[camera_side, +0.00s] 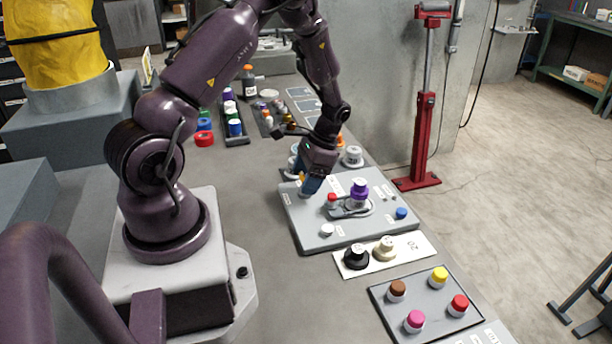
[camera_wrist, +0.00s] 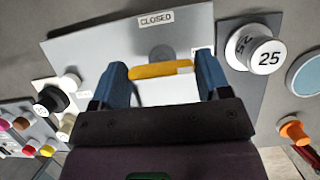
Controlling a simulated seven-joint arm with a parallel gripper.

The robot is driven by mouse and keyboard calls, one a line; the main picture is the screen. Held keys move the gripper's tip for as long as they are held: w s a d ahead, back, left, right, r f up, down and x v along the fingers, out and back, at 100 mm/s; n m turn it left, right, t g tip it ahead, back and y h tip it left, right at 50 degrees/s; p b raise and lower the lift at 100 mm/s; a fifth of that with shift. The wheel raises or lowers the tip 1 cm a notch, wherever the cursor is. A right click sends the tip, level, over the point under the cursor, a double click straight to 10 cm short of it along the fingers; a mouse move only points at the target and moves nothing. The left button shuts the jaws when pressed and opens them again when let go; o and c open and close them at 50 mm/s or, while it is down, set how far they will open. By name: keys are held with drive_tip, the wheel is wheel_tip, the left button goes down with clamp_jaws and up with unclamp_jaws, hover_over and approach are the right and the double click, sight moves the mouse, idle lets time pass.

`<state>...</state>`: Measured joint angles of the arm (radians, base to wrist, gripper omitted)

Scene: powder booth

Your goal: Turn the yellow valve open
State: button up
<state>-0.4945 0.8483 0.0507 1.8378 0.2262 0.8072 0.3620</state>
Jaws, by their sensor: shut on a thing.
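The yellow valve (camera_wrist: 160,70) is a bar-shaped handle on a grey panel (camera_side: 303,230). In the wrist view it lies between the two blue fingers of my gripper (camera_wrist: 161,67), nearly crosswise in the picture. The gripper is shut on it, one finger at each end. A "CLOSED" label (camera_wrist: 157,19) is on the panel above the handle. Another white label by the right finger is partly covered. In the side view my gripper (camera_side: 309,186) points down at the panel's far left part, and only a bit of the yellow valve (camera_side: 302,178) shows.
On the same panel stand a purple-topped knob (camera_side: 359,190), a red button (camera_side: 332,199), a blue button (camera_side: 401,213) and a white knob (camera_side: 327,230). A plate with black (camera_side: 356,257) and cream knobs (camera_side: 384,249) lies nearer. A white knob marked 25 (camera_wrist: 257,50) is close to my gripper.

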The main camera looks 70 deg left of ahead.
drive_tip(key=o, duration=0.9)
drive_tip(key=shift+o, duration=0.2)
drive_tip(key=shift+w+r, duration=0.1)
drive_tip(key=v, duration=1.2)
drive_tip(key=shift+w+r, duration=0.15)
drive_tip(key=shift+r, duration=0.2)
